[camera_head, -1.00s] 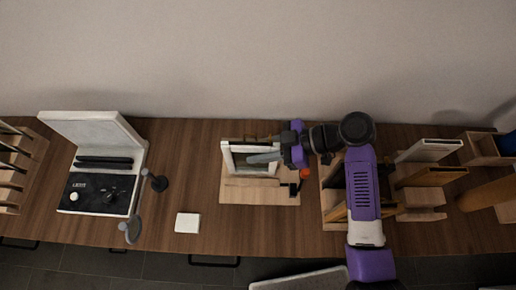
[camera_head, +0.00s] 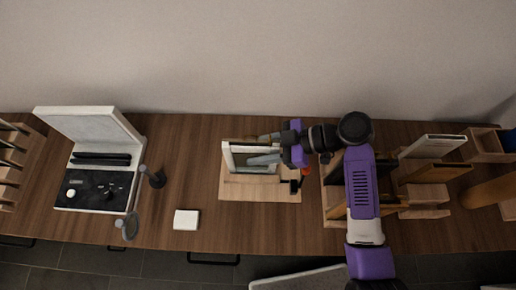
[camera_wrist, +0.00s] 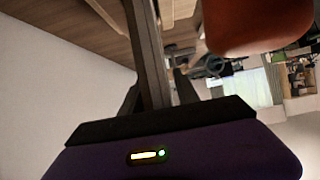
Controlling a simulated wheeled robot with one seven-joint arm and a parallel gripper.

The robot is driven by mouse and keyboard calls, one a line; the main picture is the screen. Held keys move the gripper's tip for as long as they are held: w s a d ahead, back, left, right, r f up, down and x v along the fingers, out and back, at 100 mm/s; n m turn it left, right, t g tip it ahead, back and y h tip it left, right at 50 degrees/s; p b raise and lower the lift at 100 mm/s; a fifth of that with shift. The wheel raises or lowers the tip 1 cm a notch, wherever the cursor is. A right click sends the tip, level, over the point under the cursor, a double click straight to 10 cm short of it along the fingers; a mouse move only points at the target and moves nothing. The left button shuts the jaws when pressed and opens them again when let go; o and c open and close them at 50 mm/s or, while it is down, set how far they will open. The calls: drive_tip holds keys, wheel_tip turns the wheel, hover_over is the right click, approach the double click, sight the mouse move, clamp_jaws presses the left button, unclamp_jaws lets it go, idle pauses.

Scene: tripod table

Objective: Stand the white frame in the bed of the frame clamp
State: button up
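The white frame (camera_head: 228,160) stands in the wooden frame clamp (camera_head: 235,192), behind its front bar, in the head view. It looks upright or nearly so, and its right part is hidden by my gripper. My gripper (camera_head: 264,149) reaches in from the right at the frame's upper right part. Its two grey fingers are spread apart, one behind and one in front, and look open. The clamp's red knob (camera_head: 306,171) is at its right end, below my gripper; a large red-orange round part (camera_wrist: 258,22) fills the top right of the wrist view. Whether the fingers touch the frame cannot be told.
A wooden rack with frames (camera_head: 333,205) stands close right of the clamp, under my arm. Another holder with frames (camera_head: 430,172) is further right. A white square block (camera_head: 186,220) lies front left. An open-lidded device (camera_head: 95,185) stands at left.

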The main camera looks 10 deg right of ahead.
sight(258, 143)
drive_tip(key=shift+o, duration=0.7)
drive_tip(key=shift+f, duration=0.15)
wheel_tip(258, 143, up, 5)
drive_tip(key=p, duration=0.3)
drive_tip(key=shift+p, duration=0.3)
drive_tip(key=shift+b, duration=1.3)
drive_tip(key=shift+b, duration=0.6)
